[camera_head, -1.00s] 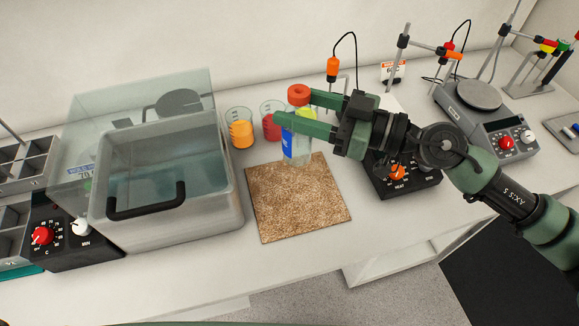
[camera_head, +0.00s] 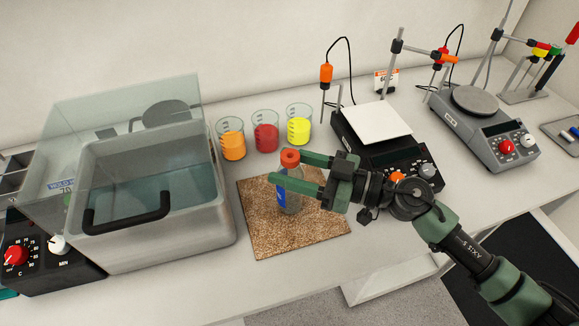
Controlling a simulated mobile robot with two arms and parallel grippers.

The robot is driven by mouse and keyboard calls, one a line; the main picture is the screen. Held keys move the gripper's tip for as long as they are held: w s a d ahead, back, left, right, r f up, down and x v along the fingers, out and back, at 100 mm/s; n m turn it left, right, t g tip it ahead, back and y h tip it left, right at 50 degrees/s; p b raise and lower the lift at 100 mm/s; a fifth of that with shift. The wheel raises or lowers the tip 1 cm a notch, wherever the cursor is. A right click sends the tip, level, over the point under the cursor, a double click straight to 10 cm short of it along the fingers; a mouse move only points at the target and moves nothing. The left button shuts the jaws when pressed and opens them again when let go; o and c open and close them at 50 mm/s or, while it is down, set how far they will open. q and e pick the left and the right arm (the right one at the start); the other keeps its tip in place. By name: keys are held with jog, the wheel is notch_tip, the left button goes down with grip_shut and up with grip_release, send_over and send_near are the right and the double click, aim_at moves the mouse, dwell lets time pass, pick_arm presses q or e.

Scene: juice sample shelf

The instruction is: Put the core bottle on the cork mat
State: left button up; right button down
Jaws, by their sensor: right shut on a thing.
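The core bottle (camera_head: 282,197) is clear with an orange-red cap and a blue label. It is upright over the middle of the cork mat (camera_head: 265,243). My right gripper (camera_head: 285,172) is shut on the bottle just below the cap, with its green fingers on either side. The bottle's lower end appears against the mat, but I cannot tell whether it touches. The cork mat is brown, square and flat on the white bench. My left gripper is not in view.
Beakers of orange (camera_head: 231,145), red (camera_head: 265,137) and yellow (camera_head: 299,130) liquid stand behind the mat. A water bath (camera_head: 215,225) with a raised clear lid is at the left. A hotplate (camera_head: 372,124) is at the right, behind my right arm. Bare bench lies in front of the mat.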

jog(key=c, duration=0.6)
grip_release()
jog(key=shift+f, duration=0.1)
jog(key=shift+d, duration=0.25)
jog(key=b+v, duration=0.3)
jog(key=v, duration=0.8)
jog(key=shift+s+d, duration=0.2)
jog(key=shift+d, duration=0.05)
